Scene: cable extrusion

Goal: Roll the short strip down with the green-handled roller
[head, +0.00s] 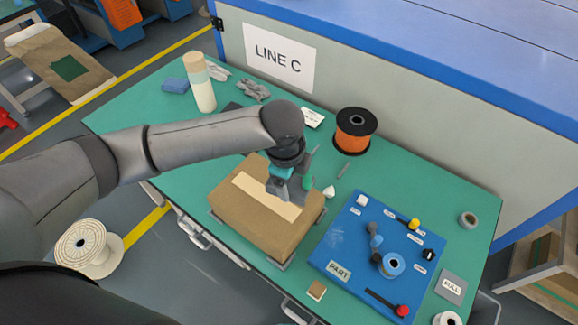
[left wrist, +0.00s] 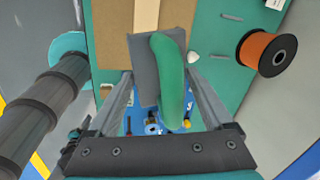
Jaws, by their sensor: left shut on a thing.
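My left gripper (head: 288,177) is shut on the green-handled roller, above the right part of a brown carton (head: 245,218). In the left wrist view the roller's curved green handle (left wrist: 172,85) lies between the fingers, with its broad grey head (left wrist: 146,70) beside it. A short pale strip (head: 258,192) lies lengthwise along the carton top and also shows in the left wrist view (left wrist: 146,14). The roller head covers part of the strip near its right end; I cannot tell whether it touches. My right gripper is not in view.
The carton stands on a green table (head: 135,118). A blue board (head: 345,240) with small parts lies to its right. An orange spool (head: 355,135) stands behind; a pale bottle (head: 200,85) and gloves (head: 253,90) are at the back left.

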